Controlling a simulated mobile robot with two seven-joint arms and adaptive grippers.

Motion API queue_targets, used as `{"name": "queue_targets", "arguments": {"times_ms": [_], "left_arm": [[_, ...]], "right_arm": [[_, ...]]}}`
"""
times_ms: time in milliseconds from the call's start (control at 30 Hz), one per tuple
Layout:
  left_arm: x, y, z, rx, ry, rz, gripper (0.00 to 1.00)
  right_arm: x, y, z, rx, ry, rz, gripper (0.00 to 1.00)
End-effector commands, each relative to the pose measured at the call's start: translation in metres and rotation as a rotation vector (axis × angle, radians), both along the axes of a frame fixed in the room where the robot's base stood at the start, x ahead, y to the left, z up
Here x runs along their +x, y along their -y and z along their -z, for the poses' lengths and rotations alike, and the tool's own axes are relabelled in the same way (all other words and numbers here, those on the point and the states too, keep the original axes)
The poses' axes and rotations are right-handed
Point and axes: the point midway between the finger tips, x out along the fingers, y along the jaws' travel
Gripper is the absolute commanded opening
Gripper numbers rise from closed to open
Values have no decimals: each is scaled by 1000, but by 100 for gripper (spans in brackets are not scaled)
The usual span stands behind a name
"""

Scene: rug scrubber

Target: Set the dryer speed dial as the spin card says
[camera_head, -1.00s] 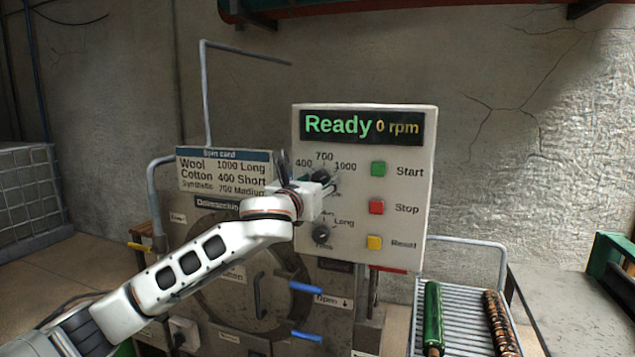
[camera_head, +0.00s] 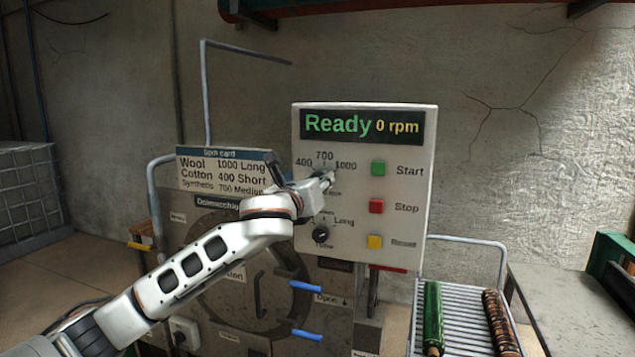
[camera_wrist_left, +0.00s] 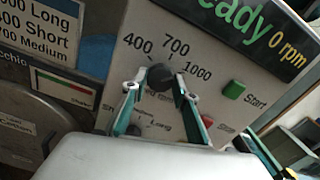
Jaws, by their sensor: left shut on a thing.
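The speed dial (camera_wrist_left: 159,77) is a dark round knob on the white control panel (camera_head: 404,122), under the marks 400, 700 and 1000. My left gripper (camera_wrist_left: 156,84) has its two fingers on either side of the knob and is shut on it. In the head view the left gripper (camera_head: 326,180) covers most of the dial. I cannot tell which mark the knob points to. The spin card (camera_head: 222,170) reads Wool 1000 Long, Cotton 400 Short, Synthetic 700 Medium. The display (camera_head: 361,126) reads Ready, 0 rpm. My right gripper is not in view.
A second dial (camera_head: 321,235) sits below the speed dial. Green Start (camera_head: 378,168), red Stop (camera_head: 376,206) and yellow Reset (camera_head: 375,242) buttons are to the right. A door label (camera_head: 235,275) appears to read Cotton. A rack (camera_head: 462,320) holds a green roll and a patterned roll.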

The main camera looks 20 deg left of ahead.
Motion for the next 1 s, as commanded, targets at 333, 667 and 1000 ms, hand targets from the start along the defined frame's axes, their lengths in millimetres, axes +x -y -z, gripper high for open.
{"name": "queue_targets", "arguments": {"times_ms": [333, 667, 1000], "left_arm": [[0, 1, 1, -329, -13, 0, 7], [0, 2, 0, -645, -24, 1, 7], [0, 2, -1, -966, -34, 0, 7]], "right_arm": [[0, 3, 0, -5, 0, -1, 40], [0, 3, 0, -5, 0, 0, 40], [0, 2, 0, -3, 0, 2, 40]]}}
